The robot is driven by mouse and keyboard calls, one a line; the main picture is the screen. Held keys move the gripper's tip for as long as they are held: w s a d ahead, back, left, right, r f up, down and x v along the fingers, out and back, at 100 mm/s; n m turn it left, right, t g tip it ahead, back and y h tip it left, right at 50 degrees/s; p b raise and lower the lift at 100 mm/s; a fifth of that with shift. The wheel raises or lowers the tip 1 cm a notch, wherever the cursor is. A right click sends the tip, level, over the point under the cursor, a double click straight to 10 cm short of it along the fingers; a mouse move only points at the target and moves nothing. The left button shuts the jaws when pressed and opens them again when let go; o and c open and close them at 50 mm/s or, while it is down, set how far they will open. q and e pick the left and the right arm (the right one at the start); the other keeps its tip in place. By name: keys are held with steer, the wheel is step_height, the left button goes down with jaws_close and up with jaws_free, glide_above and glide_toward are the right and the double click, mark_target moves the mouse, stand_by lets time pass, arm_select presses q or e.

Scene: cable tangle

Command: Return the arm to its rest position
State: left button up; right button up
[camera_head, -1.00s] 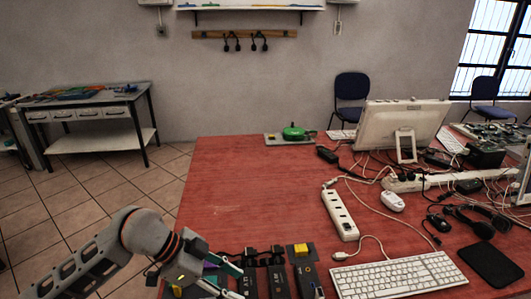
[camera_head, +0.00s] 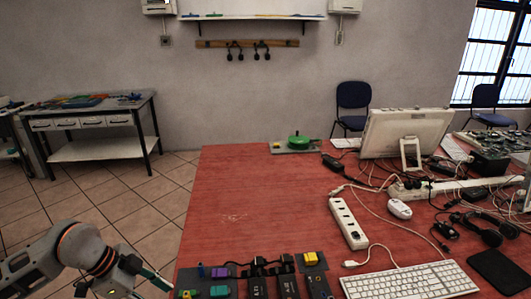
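My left arm comes in at the lower left, and its gripper (camera_head: 148,284) is beside the left edge of the red table (camera_head: 245,215), over the tiled floor. One pale green-edged finger shows clearly; the other is partly cut off by the bottom of the picture. The fingers look spread, with nothing seen between them. My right gripper is out of view.
Dark modules with coloured blocks (camera_head: 258,284) stand at the table's near edge, close right of my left gripper. The table's left middle is clear.

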arm_select(q)
steer(key=s+d+r+m+t+h, duration=0.1)
steer(key=s+d+m+t+h, duration=0.2)
steer(key=d+h, duration=0.45)
steer(key=a+f+n+t+y, duration=0.45)
steer(key=a+t, duration=0.25)
steer(key=a, duration=0.3)
steer(key=s+a+f+g+y, duration=0.2)
steer(key=s+a+f+y, duration=0.55)
steer(key=a+f, duration=0.65)
steer(key=s+d+f+n+t+h, duration=0.1)
steer(key=d+n, duration=0.8)
steer(key=d, duration=1.3)
steer(key=shift+s+n+h, duration=0.35)
steer(key=shift+s, duration=0.35)
